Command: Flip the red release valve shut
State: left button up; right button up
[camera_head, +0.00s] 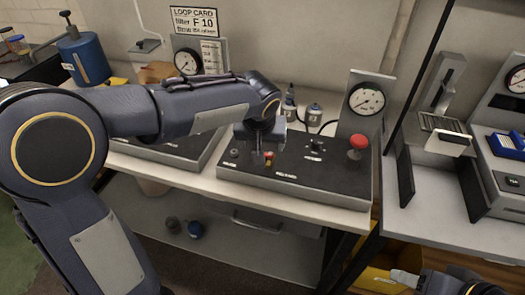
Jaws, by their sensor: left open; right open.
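A black-topped console (318,177) stands on the bench with a pressure dial (366,99) behind it. A small red piece (269,156), seemingly the release valve, shows above a worded label on the console's left part. My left gripper (264,157) points down right at this piece, with its jaws open. It partly hides the piece, so I cannot tell whether they touch or which way the valve is turned. My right gripper (402,277) is open and empty at the bottom right, low beside the bench and far from the console.
A red mushroom knob (357,142) rises from the console's right side. A second console (170,148) with its own dial (187,62) lies behind my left arm. A blue cylinder (83,58) stands at the back left. More instruments fill the right bench (430,205).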

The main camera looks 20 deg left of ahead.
pick_arm(q)
jog(key=x, duration=0.5)
jog(key=shift+f, duration=0.1)
